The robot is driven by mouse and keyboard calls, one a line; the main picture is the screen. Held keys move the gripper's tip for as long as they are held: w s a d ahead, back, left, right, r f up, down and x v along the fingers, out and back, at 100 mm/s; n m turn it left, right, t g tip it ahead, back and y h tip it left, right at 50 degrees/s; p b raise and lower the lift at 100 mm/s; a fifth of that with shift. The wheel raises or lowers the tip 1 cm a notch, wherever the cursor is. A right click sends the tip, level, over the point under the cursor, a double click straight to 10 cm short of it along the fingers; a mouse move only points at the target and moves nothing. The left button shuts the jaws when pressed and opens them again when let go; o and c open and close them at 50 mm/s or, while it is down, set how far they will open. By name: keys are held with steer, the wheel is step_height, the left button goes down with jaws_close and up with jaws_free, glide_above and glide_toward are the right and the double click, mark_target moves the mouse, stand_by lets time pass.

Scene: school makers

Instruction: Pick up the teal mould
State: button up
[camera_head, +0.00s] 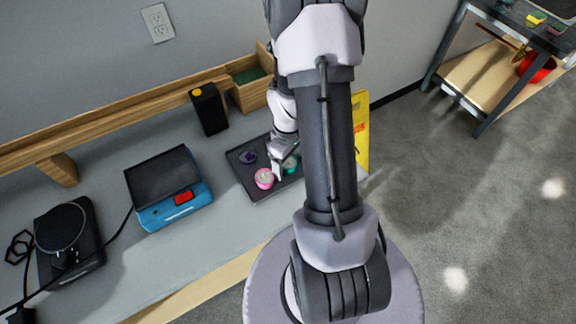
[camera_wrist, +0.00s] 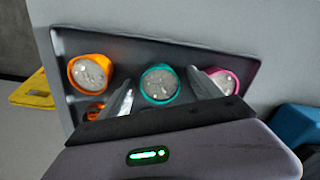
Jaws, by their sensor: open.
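The teal mould (camera_wrist: 160,84) is a round cup with a pale, speckled filling. It stands in a dark tray (camera_wrist: 200,55), between an orange mould (camera_wrist: 89,73) and a pink mould (camera_wrist: 224,81). My gripper (camera_wrist: 159,78) is open, with one finger on each side of the teal mould in the picture. I cannot tell whether the fingers touch it. In the head view my gripper (camera_head: 281,167) is low over the tray, and the teal mould (camera_head: 290,164) shows only partly beside it. The pink mould (camera_head: 264,178) is in front.
A purple piece (camera_head: 248,157) lies at the tray's left. Another orange thing (camera_wrist: 95,111) is partly hidden by my finger. A yellow sign (camera_head: 362,130) is to the right.

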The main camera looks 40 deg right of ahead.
steer(key=c, duration=1.5)
steer(key=shift+o, duration=0.2)
steer(key=shift+r, duration=0.3)
step_height(320, 180, up, 4)
steer(key=shift+a+f+p, duration=0.1)
steer(key=shift+f+p, duration=0.05)
steer(key=shift+p, duration=1.05)
steer(key=s+a+p, duration=0.1)
steer(key=a, duration=0.3)
steer(key=s+a+r, duration=0.1)
steer(key=s+a, duration=0.1)
steer(key=a, duration=0.2)
steer(key=s+a+p, duration=0.1)
steer(key=s+a, duration=0.1)
steer(key=a, duration=0.2)
steer(key=shift+a+r+p, duration=0.2)
steer(key=shift+a+p, duration=0.1)
steer(key=shift+p, duration=0.05)
steer(key=shift+a+r+p, duration=0.25)
steer(key=shift+p, duration=1)
steer(key=p, duration=0.4)
steer(key=shift+a, duration=0.25)
steer(key=shift+s+a+f+p, duration=0.15)
steer(key=shift+s+a+p, duration=0.3)
steer(key=shift+p, duration=0.75)
steer(key=shift+a+f+p, duration=0.1)
steer(key=shift+f+p, duration=0.2)
steer(key=shift+w, duration=0.1)
